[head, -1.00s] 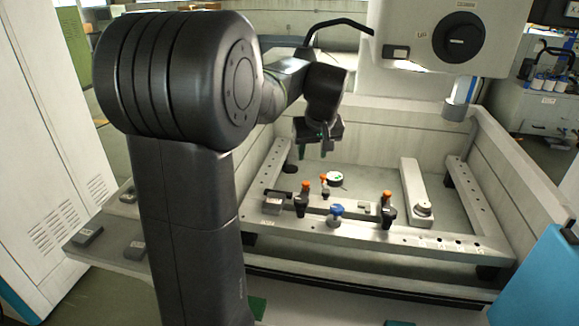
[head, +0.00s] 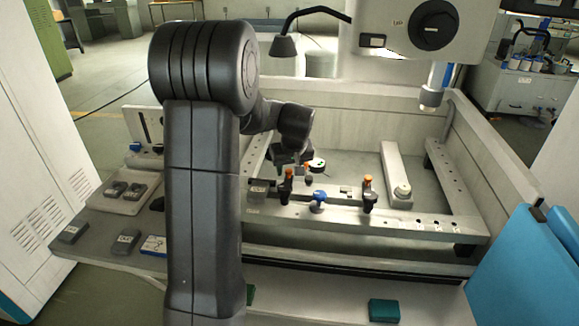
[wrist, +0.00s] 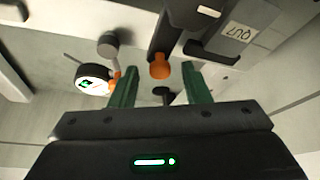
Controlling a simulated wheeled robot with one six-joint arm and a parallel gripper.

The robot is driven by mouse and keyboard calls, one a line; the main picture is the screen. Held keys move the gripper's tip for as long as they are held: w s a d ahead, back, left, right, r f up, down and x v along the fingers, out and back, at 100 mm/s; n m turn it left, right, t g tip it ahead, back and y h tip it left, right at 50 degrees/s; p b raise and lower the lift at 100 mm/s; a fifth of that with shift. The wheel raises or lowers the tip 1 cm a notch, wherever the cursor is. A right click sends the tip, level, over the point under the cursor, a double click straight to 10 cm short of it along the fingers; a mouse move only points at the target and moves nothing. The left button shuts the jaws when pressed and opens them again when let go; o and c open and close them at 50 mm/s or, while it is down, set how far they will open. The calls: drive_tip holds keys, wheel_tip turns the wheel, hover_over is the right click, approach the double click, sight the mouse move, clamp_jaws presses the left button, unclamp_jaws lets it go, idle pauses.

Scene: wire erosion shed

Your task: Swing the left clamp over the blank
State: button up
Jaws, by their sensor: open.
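My gripper (head: 284,163) is over the back left of the fixture in the head view. In the wrist view its two green fingers (wrist: 160,82) are apart, with nothing held. The left clamp (head: 287,185) is a dark upright body with an orange tip. In the wrist view the orange tip of the left clamp (wrist: 160,66) shows in the gap between the fingertips; contact cannot be told. The right clamp (head: 368,192) also has an orange tip. I cannot clearly make out the blank among the grey parts.
A labelled grey block (head: 257,191) sits left of the left clamp. A round dial (head: 317,164) with a smaller orange part (wrist: 115,78) stands close beside one finger. A blue knob (head: 319,198) is on the front rail. The machine head (head: 430,30) hangs at upper right.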

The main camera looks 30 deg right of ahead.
clamp_jaws()
